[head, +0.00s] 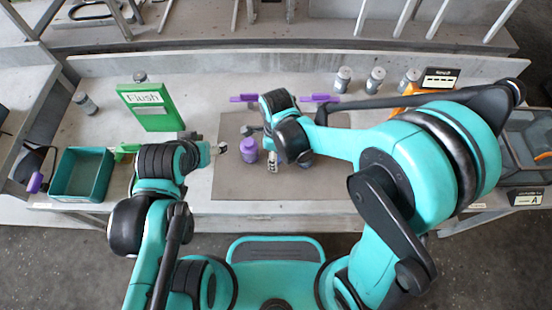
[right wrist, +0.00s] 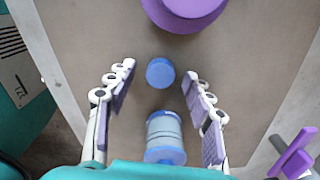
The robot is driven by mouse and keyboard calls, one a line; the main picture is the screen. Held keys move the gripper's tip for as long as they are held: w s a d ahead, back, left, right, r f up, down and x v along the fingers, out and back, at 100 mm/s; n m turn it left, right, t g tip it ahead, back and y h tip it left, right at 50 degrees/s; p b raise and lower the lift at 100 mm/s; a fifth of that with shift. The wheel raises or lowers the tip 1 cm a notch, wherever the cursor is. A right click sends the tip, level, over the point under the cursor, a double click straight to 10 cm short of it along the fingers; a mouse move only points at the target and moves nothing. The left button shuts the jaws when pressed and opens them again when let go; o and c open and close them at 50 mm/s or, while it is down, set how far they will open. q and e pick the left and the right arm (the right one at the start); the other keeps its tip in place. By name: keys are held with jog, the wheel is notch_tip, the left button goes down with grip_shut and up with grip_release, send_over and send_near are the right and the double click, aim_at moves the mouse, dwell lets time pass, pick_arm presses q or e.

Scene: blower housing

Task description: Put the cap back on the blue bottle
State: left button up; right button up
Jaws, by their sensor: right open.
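A small round blue cap (right wrist: 160,73) shows in the right wrist view on the brown mat, between my right fingertips in the picture. The blue bottle (right wrist: 165,135), a pale blue cylinder with darker blue ends, shows below it, closer to the palm and between the fingers. Whether it stands or lies is unclear. My right gripper (right wrist: 159,78) is open; contact with either thing cannot be made out. In the head view the right wrist hides the bottle and cap. My left gripper (head: 219,148) is left of the purple bottle (head: 248,150); its jaws are unclear.
The purple bottle is close by on the mat (head: 230,185). A green Flush sign (head: 148,107) and teal bin (head: 80,174) stand at the left. Several grey capped jars (head: 375,80) stand at the back right. Purple-handled items (head: 320,97) are behind the mat.

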aim_at(280, 161)
jog(key=c, duration=0.9)
jog(key=r+p, duration=0.2)
jog(key=r, duration=0.1)
jog(key=d+r+p, duration=0.1)
jog(key=r, duration=0.1)
jog(key=shift+s+r, duration=0.1)
jog(key=shift+s, duration=0.2)
jog(key=s+d+r+p, duration=0.1)
jog(key=d+r, duration=0.1)
jog(key=d, duration=0.1)
jog(key=s+d+r+p, duration=0.1)
jog(key=s+d+r, duration=0.1)
jog(key=d, duration=0.1)
jog(key=s+d+r+p, duration=0.1)
jog(key=s+d, duration=0.1)
jog(key=d, duration=0.1)
jog(key=shift+s+r+p, duration=0.2)
jog(key=shift+r+p, duration=0.15)
jog(key=shift+r, duration=0.05)
